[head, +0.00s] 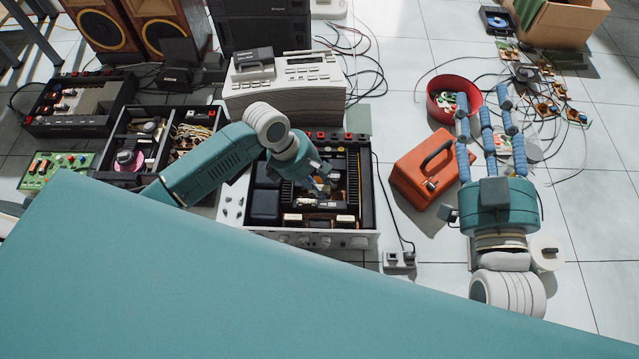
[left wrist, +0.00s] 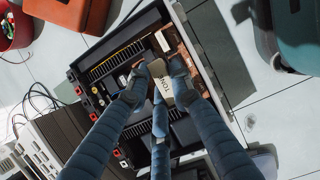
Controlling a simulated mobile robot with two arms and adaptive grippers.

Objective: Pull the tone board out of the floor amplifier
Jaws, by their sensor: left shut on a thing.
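The floor amplifier (head: 369,205) stands open-topped in the middle of the head view, with dark fins and parts inside. My left gripper (head: 318,184) reaches down into it. My right gripper (head: 489,128) is open and empty, fingers spread above the floor to the right of the orange toolbox.
An orange toolbox (head: 425,168) and red bowl (head: 445,92) stand right of the amplifier. Opened units (head: 140,160), a green circuit board (head: 55,170) and a beige device (head: 285,88) lie left and behind. Loose cables cross the floor. Tiles at far right are clear.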

